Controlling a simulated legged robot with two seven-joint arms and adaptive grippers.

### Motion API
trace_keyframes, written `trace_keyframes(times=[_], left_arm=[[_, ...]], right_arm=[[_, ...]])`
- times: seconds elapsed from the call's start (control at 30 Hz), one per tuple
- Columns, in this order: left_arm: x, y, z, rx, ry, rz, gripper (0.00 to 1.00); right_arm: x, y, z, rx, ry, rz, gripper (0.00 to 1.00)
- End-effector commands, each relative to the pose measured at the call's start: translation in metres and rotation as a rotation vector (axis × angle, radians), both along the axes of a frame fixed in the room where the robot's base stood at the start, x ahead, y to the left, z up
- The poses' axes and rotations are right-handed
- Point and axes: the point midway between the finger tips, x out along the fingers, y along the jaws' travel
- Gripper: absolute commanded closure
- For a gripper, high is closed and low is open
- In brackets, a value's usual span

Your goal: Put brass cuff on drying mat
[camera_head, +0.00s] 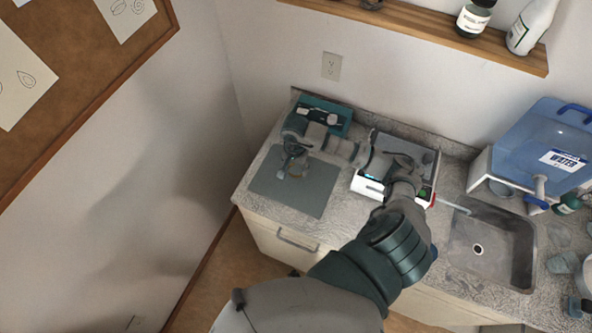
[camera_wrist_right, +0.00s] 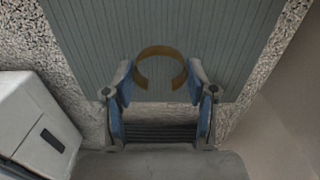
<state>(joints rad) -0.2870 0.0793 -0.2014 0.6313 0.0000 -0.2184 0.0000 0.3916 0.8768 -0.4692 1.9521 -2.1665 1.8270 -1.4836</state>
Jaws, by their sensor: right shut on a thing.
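The brass cuff (camera_wrist_right: 160,51) is an open C-shaped band. It sits between the fingertips of my right gripper (camera_wrist_right: 160,85), which is shut on it. In the head view the right gripper (camera_head: 294,168) is over the grey drying mat (camera_head: 313,202), with the cuff small and hard to make out below it. The ribbed mat (camera_wrist_right: 85,25) lies under the cuff in the wrist view. I cannot tell whether the cuff touches the mat. My left gripper is not in view.
A white device with a grey top (camera_head: 427,160) stands right of the mat, under my arm. A teal box (camera_head: 335,112) is behind the mat. A sink (camera_head: 480,262) and a blue water container (camera_head: 535,135) are farther right. The mat's front part is clear.

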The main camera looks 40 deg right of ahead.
Motion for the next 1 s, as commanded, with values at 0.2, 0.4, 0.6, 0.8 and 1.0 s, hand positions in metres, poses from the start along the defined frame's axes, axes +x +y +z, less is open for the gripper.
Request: trace_keyframes(times=[0.2, 0.4, 0.6, 0.8, 1.0], left_arm=[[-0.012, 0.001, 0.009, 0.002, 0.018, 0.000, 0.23], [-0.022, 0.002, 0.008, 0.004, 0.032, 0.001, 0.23], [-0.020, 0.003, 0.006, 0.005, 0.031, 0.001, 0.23], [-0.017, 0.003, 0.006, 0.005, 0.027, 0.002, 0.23], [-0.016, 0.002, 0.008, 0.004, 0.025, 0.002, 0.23]], right_arm=[[0.000, 0.002, -0.029, 0.002, 0.002, -0.001, 0.71], [0.000, 0.000, -0.034, 0.001, 0.000, 0.000, 0.71], [0.000, -0.001, -0.036, 0.001, 0.000, 0.000, 0.36], [0.000, -0.001, -0.035, 0.001, 0.000, 0.000, 0.18], [0.000, 0.000, -0.034, 0.001, 0.000, 0.000, 0.18]])
